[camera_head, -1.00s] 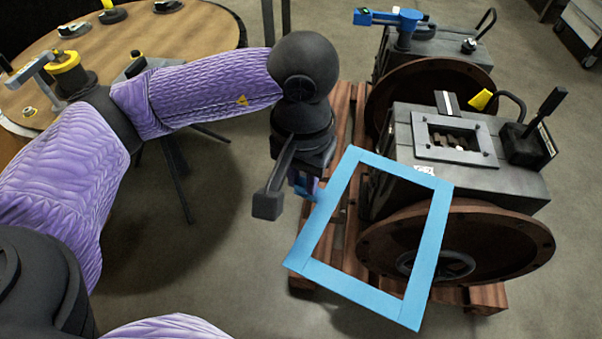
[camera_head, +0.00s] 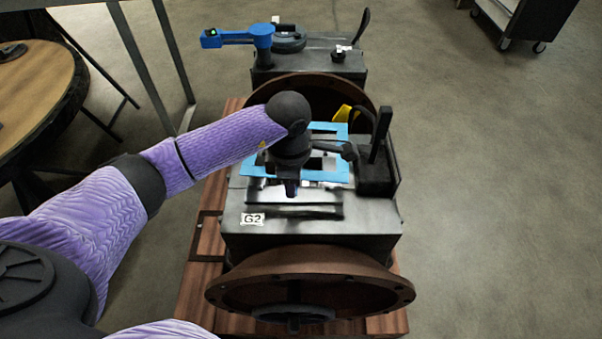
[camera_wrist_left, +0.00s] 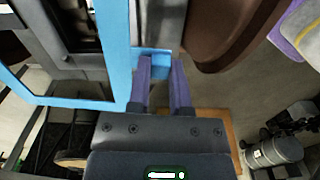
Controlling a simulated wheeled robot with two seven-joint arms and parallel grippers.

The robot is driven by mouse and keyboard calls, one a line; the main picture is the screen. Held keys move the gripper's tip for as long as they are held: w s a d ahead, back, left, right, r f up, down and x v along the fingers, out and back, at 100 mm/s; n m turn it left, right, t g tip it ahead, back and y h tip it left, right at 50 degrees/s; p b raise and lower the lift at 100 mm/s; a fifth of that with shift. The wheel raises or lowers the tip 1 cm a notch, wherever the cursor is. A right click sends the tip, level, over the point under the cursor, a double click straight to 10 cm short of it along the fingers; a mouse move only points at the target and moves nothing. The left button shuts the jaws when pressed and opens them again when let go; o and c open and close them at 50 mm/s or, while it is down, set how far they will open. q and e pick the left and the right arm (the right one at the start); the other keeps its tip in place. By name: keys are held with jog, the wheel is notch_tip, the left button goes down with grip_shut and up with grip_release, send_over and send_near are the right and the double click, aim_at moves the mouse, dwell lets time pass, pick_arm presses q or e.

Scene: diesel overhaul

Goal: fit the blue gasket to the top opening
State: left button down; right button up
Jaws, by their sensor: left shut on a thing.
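The blue gasket (camera_head: 336,172) is a thin rectangular frame over the top of the nearer grey engine block (camera_head: 310,234), which bears a G2 label. My left gripper (camera_head: 291,188) is above the block and covers part of the gasket. In the left wrist view, its two purple fingers (camera_wrist_left: 163,66) are shut on a small tab at the edge of the gasket (camera_wrist_left: 118,45). The top opening is largely hidden in the head view by the gasket and my wrist. I cannot tell whether the gasket touches the block. My right gripper is out of view.
A black upright lever (camera_head: 380,136) and a yellow-tipped handle (camera_head: 343,114) stand close right of the gasket. A rusty flywheel (camera_head: 310,262) is in front. A second engine with a blue tool (camera_head: 262,38) is behind.

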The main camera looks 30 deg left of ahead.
pick_arm(q)
jog(key=shift+w+a+f+n, duration=0.1)
jog(key=shift+w+f+n, duration=0.2)
jog(key=shift+w+n, duration=0.15)
jog(key=shift+w+f, duration=0.1)
jog(key=shift+f, duration=0.15)
jog(key=f+b, duration=0.5)
jog(key=f, duration=0.1)
jog(key=shift+s+f, duration=0.1)
jog(key=shift+s, duration=0.1)
jog(key=shift+f, duration=0.2)
jog(key=shift+r, duration=0.1)
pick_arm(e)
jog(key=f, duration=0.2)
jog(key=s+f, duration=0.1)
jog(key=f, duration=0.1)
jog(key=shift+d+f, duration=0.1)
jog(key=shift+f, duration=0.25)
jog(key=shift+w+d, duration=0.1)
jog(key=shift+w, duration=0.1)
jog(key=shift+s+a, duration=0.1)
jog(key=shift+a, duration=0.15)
